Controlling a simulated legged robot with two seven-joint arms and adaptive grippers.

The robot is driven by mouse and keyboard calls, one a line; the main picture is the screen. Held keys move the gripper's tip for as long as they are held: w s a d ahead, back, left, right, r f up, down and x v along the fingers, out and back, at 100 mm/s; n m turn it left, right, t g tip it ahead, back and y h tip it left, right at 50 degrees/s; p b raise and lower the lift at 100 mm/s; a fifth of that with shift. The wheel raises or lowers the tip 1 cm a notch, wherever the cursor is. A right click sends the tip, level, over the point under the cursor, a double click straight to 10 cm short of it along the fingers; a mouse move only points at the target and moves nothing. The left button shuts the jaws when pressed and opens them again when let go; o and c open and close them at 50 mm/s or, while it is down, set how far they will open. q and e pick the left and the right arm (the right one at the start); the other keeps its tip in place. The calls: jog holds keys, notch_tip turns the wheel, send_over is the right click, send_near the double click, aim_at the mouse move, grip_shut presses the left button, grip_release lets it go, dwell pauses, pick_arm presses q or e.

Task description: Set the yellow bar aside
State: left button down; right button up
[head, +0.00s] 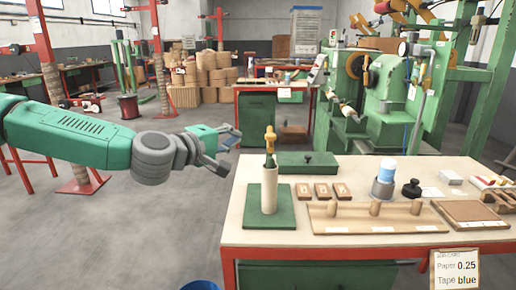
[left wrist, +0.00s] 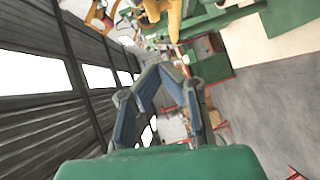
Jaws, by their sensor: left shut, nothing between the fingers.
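A small yellow upright piece (head: 269,136), which may be the yellow bar, stands at the top of a pale cylinder (head: 269,190). The cylinder stands on a green square base (head: 283,219) at the table's left end. My left gripper (head: 228,158) is out past the table's left edge, left of the cylinder and apart from it. In the left wrist view its fingers (left wrist: 166,72) converge, shut and empty. A yellow shape shows there at the top (left wrist: 174,20), but I cannot tell what it is. My right gripper is not in view.
The table (head: 335,236) also holds a green lidded box (head: 300,163), small brown blocks (head: 322,192), a wooden tray with pegs (head: 400,225), a blue-and-white cup (head: 385,180) and a black knob (head: 411,188). Green machinery (head: 395,95) stands behind it.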

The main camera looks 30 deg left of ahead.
pick_arm(q)
jog(key=w+d+f+b, duration=0.1)
jog(key=w+d, duration=0.2)
jog(key=w, duration=0.2)
jog(key=shift+w+d+b, duration=0.25)
jog(key=shift+b, duration=0.05)
jog(key=shift+a, duration=0.1)
